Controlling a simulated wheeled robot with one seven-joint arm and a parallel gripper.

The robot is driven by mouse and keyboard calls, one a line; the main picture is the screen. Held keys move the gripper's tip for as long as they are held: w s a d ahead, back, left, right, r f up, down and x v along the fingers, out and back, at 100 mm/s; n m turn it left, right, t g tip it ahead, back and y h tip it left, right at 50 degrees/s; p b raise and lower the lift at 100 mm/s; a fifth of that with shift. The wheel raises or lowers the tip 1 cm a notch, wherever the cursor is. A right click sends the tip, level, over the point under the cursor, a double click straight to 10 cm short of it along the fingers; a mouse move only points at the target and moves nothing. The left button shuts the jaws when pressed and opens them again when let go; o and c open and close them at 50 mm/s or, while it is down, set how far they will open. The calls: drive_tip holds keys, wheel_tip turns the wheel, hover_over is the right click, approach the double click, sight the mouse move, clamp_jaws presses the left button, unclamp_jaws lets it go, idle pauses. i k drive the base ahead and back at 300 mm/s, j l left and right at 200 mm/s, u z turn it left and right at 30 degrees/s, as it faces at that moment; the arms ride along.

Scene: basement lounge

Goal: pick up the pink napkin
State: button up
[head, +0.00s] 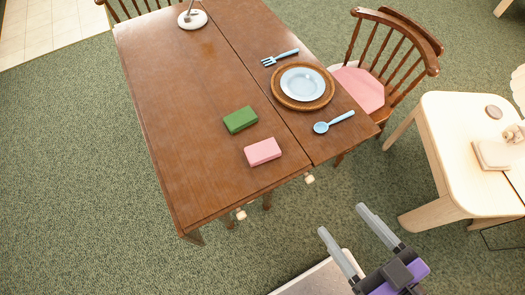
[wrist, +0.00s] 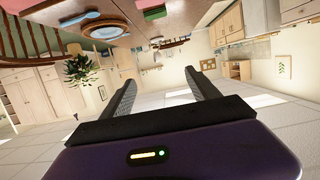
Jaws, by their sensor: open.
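The pink napkin (head: 263,152) is a folded block lying flat on the brown wooden table (head: 185,110), near its front edge. A green napkin (head: 240,120) lies just behind it, a little apart. My gripper (head: 342,222) is at the lower right in the head view, off the table's front edge and in front and to the right of the pink napkin. Its two grey fingers are spread apart with nothing between them. The wrist view also shows my gripper (wrist: 160,95) with empty fingers; that view is upside down.
A chair (head: 365,85) with a pink seat and a pale table (head: 460,120) stand to the right.

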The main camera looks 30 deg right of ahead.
sight(267, 150)
drive_tip(key=i+j+u, duration=0.1)
drive_tip(key=j, duration=0.35)
drive_tip(key=i+j+u, duration=0.1)
drive_tip(key=i+j, duration=0.15)
drive_tip(key=j, duration=0.2)
drive_tip(key=i+j, duration=0.2)
drive_tip(key=j, duration=0.25)
drive_tip(key=i+j+u, duration=0.15)
drive_tip(key=j, duration=0.3)
drive_tip(key=i+j+u, duration=0.1)
drive_tip(key=i+j, duration=0.2)
drive_tip(key=j, duration=0.1)
